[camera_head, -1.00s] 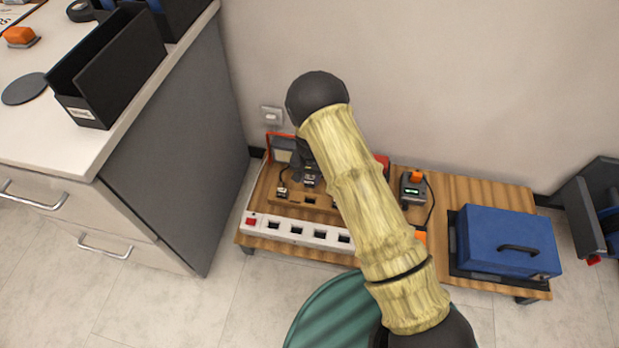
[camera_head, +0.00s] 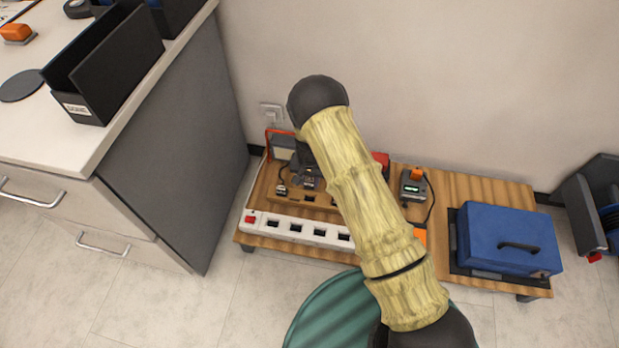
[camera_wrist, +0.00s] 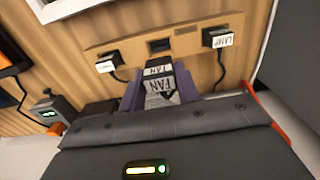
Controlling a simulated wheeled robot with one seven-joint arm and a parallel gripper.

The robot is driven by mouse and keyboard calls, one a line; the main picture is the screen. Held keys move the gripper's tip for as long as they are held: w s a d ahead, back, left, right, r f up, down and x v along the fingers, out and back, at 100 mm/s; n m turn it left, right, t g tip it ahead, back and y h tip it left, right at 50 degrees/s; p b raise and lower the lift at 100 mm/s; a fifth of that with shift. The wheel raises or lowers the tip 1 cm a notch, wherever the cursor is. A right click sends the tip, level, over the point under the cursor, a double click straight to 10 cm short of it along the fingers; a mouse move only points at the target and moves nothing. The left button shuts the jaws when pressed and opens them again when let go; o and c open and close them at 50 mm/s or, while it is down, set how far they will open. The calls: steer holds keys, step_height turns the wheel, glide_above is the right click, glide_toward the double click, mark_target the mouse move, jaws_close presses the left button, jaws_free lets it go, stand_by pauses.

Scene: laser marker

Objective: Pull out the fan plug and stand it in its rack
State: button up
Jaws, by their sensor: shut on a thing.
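The fan plug (camera_wrist: 170,84), dark with white FAN labels, is between the purple fingers of my gripper (camera_wrist: 160,88) in the wrist view. My gripper is shut on it. The wooden rack (camera_wrist: 186,43) lies just beyond, with an empty dark slot (camera_wrist: 160,46) in line with the plug. The plug appears short of the slot; its height above the rack is hard to tell. In the head view, my gripper (camera_head: 308,178) is over the rack (camera_head: 325,207), partly hidden by my arm. The white power strip (camera_head: 283,238) with a red switch shows several empty sockets.
A lamp plug (camera_wrist: 219,38) stands at one side of the slot and another labelled plug (camera_wrist: 107,63) at the other. A grey device with a green display (camera_head: 412,189) and a blue case (camera_head: 508,238) are to the right. A cabinet (camera_head: 180,160) stands left.

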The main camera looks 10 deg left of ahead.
mark_target(309, 188)
steer(key=shift+f+b, duration=1.15)
steer(key=shift+f, duration=1.3)
steer(key=shift+f+b, duration=0.4)
steer(key=shift+f, duration=1.35)
stand_by(1.9)
steer(key=o, duration=1.1)
steer(key=shift+r, duration=0.1)
step_height(309, 188, up, 17)
steer(key=p, duration=0.7)
steer(key=shift+r, duration=0.15)
